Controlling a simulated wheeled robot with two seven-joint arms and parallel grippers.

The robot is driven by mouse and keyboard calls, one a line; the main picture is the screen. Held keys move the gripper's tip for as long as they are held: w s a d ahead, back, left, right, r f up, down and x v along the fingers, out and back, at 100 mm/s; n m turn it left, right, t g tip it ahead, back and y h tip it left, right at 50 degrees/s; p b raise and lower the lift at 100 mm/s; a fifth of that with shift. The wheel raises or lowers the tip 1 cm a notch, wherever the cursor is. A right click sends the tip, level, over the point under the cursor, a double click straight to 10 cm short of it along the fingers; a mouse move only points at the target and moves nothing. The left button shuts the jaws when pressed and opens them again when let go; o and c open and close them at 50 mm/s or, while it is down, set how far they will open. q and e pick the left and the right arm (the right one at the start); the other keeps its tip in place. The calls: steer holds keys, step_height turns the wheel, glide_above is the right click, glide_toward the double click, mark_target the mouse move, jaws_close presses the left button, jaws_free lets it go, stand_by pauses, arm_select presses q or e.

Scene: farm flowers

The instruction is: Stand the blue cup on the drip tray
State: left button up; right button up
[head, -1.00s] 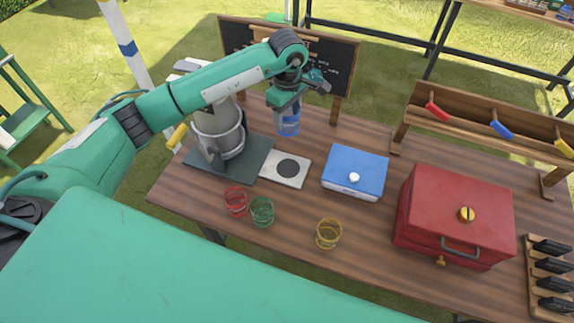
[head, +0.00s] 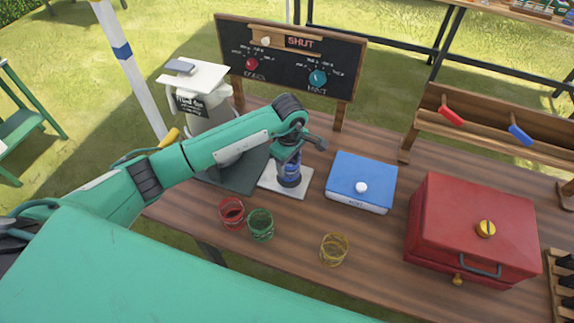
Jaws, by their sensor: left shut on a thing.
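The blue cup (head: 289,179) is in my left gripper (head: 288,164), which is shut on it from above. The cup is upright, at the middle of the pale square plate (head: 304,188) that looks like the drip tray. The plate's dark round centre is hidden behind the cup. The cup's base is at or just above the plate; I cannot tell if they touch. My right gripper is not in view.
Red (head: 231,211), green (head: 261,225) and yellow (head: 334,249) cups stand at the front. A blue box (head: 350,175) is right of the plate, with a red chest (head: 470,215) beyond. A grey-white urn (head: 200,105) stands left. A chalkboard (head: 262,82) reads SHUT.

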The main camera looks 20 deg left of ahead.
arm_select(q)
step_height(320, 180, down, 2)
steer(key=shift+s+f, duration=0.1)
steer(key=shift+w+f, duration=0.2)
steer(key=shift+f, duration=0.05)
steer(key=shift+w+a, duration=0.1)
steer(key=shift+s+b, duration=0.2)
steer(key=shift+b, duration=0.2)
steer(key=o, duration=0.6)
steer(key=shift+f, duration=0.1)
steer(key=shift+c, duration=0.2)
steer(key=o, duration=0.4)
steer(key=shift+w, duration=0.15)
steer(key=shift+o, duration=0.2)
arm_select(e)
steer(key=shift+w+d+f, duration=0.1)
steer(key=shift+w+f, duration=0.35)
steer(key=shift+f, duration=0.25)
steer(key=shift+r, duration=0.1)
